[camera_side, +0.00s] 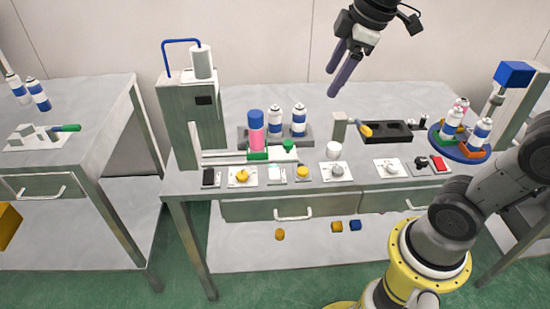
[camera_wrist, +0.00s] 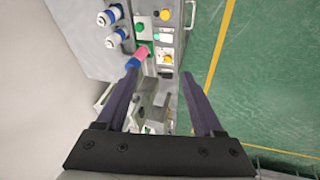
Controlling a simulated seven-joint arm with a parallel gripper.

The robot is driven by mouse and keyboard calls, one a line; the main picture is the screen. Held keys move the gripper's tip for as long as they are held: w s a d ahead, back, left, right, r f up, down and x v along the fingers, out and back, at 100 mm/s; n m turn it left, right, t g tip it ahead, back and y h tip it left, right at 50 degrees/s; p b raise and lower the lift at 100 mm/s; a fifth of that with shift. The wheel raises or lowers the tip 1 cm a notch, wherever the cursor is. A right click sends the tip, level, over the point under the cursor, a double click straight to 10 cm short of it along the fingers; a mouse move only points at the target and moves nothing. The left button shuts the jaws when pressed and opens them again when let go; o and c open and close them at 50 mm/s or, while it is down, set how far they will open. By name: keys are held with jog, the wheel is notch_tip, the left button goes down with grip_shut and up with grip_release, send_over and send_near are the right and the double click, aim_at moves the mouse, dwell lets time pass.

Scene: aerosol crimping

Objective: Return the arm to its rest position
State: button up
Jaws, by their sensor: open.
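My gripper (camera_side: 346,73) is raised high above the back of the middle bench, near the wall. Its two dark fingers are apart, with nothing between them in the side view. The wrist view shows the same open fingers (camera_wrist: 165,88), with bench items far beyond them. No gripper contact with any object shows. A pink can with a blue top (camera_side: 256,132) stands on the bench beside the crimping machine (camera_side: 190,117), well below and left of my gripper. It also shows in the wrist view (camera_wrist: 138,57).
Two white-and-blue cans (camera_side: 273,119) stand in a grey holder. A round blue turntable (camera_side: 440,146) with several cans is at the right. Knobs and buttons (camera_side: 302,172) line the bench's front edge. A black tray (camera_side: 385,131) lies at the back. The air around my gripper looks clear.

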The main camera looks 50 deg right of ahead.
jog(key=s+a+f+m, duration=0.1)
jog(key=s+f+m, duration=0.2)
jog(key=s, duration=0.3)
jog(key=s+a+f+m+t, duration=0.1)
jog(key=s+f+m, duration=0.3)
jog(key=s, duration=0.3)
jog(key=shift+f+m, duration=0.2)
jog(key=shift+m, duration=0.2)
